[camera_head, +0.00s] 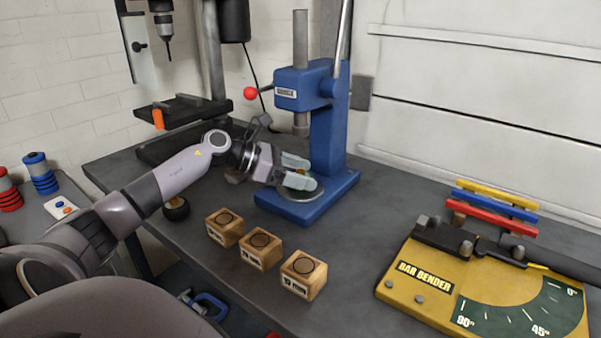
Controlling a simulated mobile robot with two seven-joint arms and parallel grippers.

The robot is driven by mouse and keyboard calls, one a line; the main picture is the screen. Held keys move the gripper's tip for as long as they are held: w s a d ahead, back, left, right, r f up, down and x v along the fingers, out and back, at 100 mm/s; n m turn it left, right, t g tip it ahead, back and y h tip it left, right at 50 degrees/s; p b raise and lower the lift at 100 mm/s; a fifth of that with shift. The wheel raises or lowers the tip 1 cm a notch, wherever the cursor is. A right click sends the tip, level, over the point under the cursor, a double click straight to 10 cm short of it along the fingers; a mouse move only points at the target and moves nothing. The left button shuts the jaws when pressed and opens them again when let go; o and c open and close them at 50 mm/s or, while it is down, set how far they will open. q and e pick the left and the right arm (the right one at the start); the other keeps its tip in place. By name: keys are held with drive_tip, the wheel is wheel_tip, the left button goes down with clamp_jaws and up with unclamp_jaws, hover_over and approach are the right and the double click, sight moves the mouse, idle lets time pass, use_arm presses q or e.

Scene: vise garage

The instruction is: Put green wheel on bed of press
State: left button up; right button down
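The blue press (328,125) stands at the back middle of the workbench. Its bed is a round grey plate (303,196) on the blue base, under the ram. My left gripper (306,172) is low over the bed, its fingers spread apart and pointing right. A small part of the green wheel (299,171) seems to show between the fingers; the rest of it is hidden by them. I cannot tell whether the fingers press on it or whether it touches the plate. My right gripper is not in view.
Three wooden blocks (261,249) stand in a row in front of the press. A black wheel (177,209) lies to the left. A yellow bar bender (450,285) fills the right. A drill press (185,110) stands behind my arm. Bench between blocks and bender is clear.

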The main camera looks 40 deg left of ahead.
use_arm(q)
drive_tip(key=shift+o, duration=0.3)
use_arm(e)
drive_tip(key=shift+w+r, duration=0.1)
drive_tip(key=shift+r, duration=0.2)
use_arm(q)
drive_tip(key=shift+r, duration=0.1)
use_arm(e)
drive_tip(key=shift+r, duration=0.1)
use_arm(q)
drive_tip(key=shift+r, duration=0.2)
drive_tip(key=shift+s+a, duration=0.25)
drive_tip(key=b+v, duration=0.1)
drive_tip(key=v, duration=0.7)
drive_tip(key=shift+s+a+r, duration=0.15)
drive_tip(key=shift+s+a, duration=0.05)
drive_tip(key=shift+s, duration=0.15)
drive_tip(key=shift+v, duration=1.2)
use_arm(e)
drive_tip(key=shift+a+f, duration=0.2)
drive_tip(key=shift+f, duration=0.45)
